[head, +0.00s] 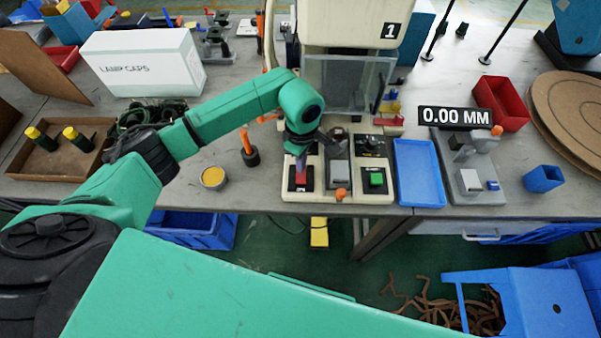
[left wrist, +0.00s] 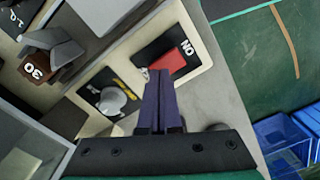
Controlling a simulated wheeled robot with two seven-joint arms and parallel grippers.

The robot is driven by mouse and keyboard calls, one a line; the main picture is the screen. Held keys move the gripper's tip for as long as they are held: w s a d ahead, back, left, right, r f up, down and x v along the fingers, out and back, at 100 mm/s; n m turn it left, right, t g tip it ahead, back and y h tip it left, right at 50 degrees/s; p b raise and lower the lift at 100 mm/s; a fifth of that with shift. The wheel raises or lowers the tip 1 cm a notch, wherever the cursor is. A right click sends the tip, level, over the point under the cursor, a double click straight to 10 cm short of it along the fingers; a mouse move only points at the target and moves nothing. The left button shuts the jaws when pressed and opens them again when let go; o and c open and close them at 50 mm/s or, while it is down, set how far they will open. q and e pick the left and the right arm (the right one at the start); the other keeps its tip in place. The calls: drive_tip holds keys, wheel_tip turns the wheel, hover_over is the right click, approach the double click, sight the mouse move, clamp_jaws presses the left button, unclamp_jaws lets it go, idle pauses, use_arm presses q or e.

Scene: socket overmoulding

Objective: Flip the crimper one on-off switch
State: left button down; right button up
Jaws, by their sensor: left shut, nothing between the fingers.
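Crimper one (head: 340,28) is the cream machine with a black "1" plate at the back centre of the head view. Its red on-off switch (head: 301,174) sits on a black plate at the left of its cream base. In the left wrist view the red switch (left wrist: 169,63) lies just beyond my fingertips, beside the letters "ON". My left gripper (head: 300,160) points down over the switch. Its fingers (left wrist: 160,73) are shut with nothing between them. I cannot tell whether the tips touch the switch. My right gripper is not in view.
A green button (head: 376,179) and a black knob (head: 371,147) are on the base's right side. A blue tray (head: 419,172) lies right of it. An orange-handled tool (head: 248,148) and a yellow-topped tin (head: 213,177) stand to the left.

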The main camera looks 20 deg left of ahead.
use_arm(q)
wheel_tip(320, 180, up, 6)
drive_tip(key=p, duration=0.2)
drive_tip(key=shift+p, duration=0.4)
